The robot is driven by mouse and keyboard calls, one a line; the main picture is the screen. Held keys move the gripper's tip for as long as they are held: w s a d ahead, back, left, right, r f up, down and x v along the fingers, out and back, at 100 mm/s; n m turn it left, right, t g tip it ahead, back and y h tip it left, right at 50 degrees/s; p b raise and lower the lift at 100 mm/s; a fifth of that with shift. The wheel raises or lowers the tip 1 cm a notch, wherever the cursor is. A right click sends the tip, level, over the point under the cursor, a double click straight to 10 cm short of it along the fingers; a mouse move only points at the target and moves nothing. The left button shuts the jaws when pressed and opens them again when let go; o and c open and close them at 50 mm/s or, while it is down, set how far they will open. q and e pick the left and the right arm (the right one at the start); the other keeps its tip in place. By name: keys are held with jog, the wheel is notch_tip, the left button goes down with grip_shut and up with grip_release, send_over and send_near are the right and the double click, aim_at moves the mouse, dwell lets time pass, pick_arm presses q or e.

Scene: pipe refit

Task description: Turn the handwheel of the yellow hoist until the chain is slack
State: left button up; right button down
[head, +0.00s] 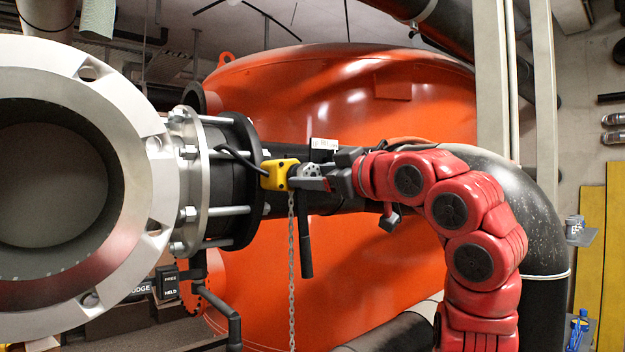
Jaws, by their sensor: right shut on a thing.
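The yellow hoist (278,174) sits beside the black pipe flange near the middle of the head view. Its grey handwheel (311,170) is small and partly hidden by my right gripper (318,178). The right gripper reaches in from the right and is shut on the handwheel. The chain (292,270) hangs straight down from the hoist to the lower edge of the view, where its end is out of sight. A dark lever (305,240) hangs just right of the chain. My left gripper is not in view.
A big orange tank (400,280) stands behind the hoist. A large grey flanged pipe end (140,110) fills the left. A black pipe (545,230) bends down behind my right arm. A black pipe with a handle (232,310) stands at lower left.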

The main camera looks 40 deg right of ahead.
jog(key=n, duration=0.4)
jog(key=shift+n, duration=2.1)
jog(key=shift+c, duration=1.1)
grip_release()
